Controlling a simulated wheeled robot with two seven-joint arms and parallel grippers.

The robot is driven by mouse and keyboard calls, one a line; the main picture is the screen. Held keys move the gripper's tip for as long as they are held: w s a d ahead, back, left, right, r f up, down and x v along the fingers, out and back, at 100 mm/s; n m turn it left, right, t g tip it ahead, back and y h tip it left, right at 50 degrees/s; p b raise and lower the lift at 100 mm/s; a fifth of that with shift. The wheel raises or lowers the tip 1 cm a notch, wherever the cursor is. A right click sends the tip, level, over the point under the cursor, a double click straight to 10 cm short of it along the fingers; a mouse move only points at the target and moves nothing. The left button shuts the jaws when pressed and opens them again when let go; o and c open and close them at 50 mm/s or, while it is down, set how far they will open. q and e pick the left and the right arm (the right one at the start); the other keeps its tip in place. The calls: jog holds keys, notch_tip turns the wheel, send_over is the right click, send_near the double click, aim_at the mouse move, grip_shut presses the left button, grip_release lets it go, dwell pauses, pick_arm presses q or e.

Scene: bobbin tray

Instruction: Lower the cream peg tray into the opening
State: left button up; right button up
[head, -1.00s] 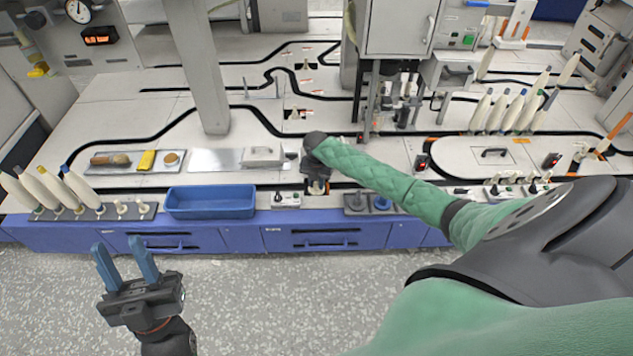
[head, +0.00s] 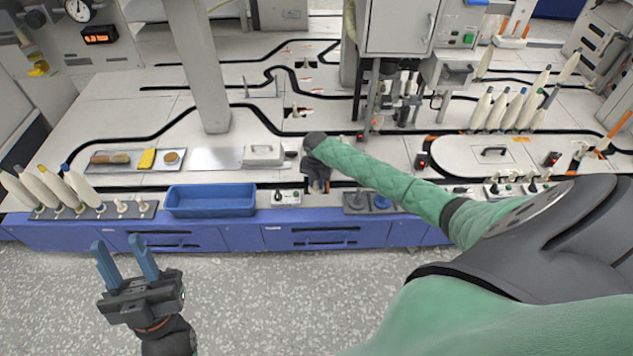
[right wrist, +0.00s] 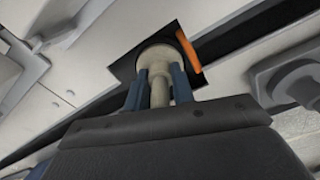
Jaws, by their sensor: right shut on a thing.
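The cream peg tray (right wrist: 160,92) shows in the right wrist view as a pale post with a round base beyond it. My right gripper (right wrist: 158,88) is shut on its post, with one blue finger on each side. The base lies within the outline of the dark, square-cornered opening (right wrist: 124,68). I cannot tell how deep it sits. In the head view my right gripper (head: 318,184) points down at the front of the bench, and my own arm hides much of what is there. My left gripper (head: 126,266) is open and empty above the floor, in front of the bench.
An orange strip (right wrist: 188,52) stands at the opening's edge. A blue bin (head: 211,212) and a rack of bobbins (head: 92,210) are left of my right gripper. A grey base with a blue disc (head: 382,203) is close on its right. A silver plate (head: 214,159) lies behind the bin.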

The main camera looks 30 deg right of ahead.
jog(key=shift+f, duration=0.3)
jog(key=o, duration=0.7)
notch_tip(320, 180, up, 11)
jog(key=p, duration=1)
dwell(0.7)
